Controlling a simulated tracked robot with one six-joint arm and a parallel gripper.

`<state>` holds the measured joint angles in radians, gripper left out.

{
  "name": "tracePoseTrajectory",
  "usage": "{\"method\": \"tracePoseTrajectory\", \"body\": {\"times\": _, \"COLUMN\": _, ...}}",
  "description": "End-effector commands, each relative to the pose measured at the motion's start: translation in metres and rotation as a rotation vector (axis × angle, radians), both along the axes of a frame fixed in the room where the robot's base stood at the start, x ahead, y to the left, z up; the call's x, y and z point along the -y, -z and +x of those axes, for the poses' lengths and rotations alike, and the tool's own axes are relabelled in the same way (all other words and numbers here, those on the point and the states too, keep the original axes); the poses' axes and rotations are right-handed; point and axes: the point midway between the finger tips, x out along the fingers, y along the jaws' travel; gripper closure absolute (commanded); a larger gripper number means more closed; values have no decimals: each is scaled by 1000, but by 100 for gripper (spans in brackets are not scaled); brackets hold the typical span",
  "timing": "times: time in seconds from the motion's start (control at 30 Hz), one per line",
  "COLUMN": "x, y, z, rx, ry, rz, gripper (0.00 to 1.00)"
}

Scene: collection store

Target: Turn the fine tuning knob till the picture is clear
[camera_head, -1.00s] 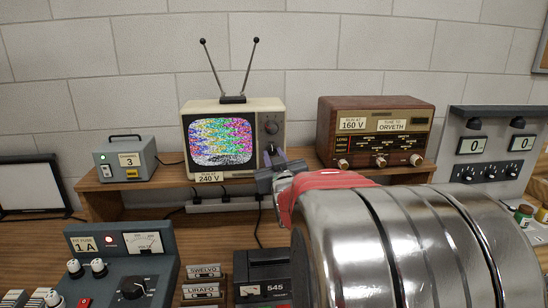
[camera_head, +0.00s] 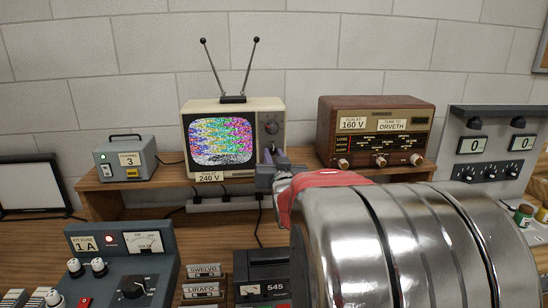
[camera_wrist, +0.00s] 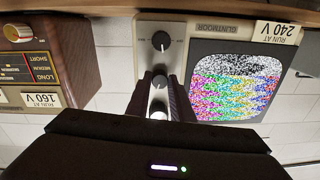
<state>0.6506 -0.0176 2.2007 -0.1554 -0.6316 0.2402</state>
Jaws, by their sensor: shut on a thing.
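The old television (camera_head: 235,107) stands on the wooden shelf, its screen (camera_head: 221,142) showing coloured bands torn up by heavy speckled noise. My gripper (camera_head: 272,157) reaches the right side of its front panel. In the wrist view, which shows the set upside down, my gripper (camera_wrist: 160,80) has its two dark fingers on either side of a small knob (camera_wrist: 159,81) and is shut on it. A larger dark knob with a white pointer (camera_wrist: 161,41) is apart from the fingers. The noisy screen (camera_wrist: 236,88) also shows there. The fingers partly hide the small knob.
A wooden radio (camera_head: 375,110) stands close to the right of the television. A grey box (camera_head: 126,158) is to its left. Antenna rods (camera_head: 213,68) rise above the set. Control panels and small boxes crowd the bench below.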

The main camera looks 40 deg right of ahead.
Motion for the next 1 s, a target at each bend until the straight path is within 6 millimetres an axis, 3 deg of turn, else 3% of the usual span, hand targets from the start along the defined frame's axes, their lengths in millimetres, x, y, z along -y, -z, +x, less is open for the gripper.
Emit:
{"method": "tracePoseTrajectory", "body": {"times": 0.4, "x": 0, "y": 1, "z": 0, "rx": 22, "ry": 0, "rz": 33, "gripper": 100}}
{"method": "tracePoseTrajectory", "body": {"times": 0.43, "x": 0, "y": 1, "z": 0, "rx": 22, "ry": 0, "rz": 33, "gripper": 78}}
{"method": "tracePoseTrajectory", "body": {"times": 0.6, "x": 0, "y": 0, "z": 0, "rx": 21, "ry": 1, "rz": 33, "gripper": 66}}
{"method": "tracePoseTrajectory", "body": {"times": 0.7, "x": 0, "y": 0, "z": 0, "rx": 21, "ry": 2, "rz": 33, "gripper": 61}}
{"method": "tracePoseTrajectory", "body": {"times": 1.0, "x": -1, "y": 0, "z": -1, "rx": 22, "ry": 2, "rz": 32, "gripper": 61}}
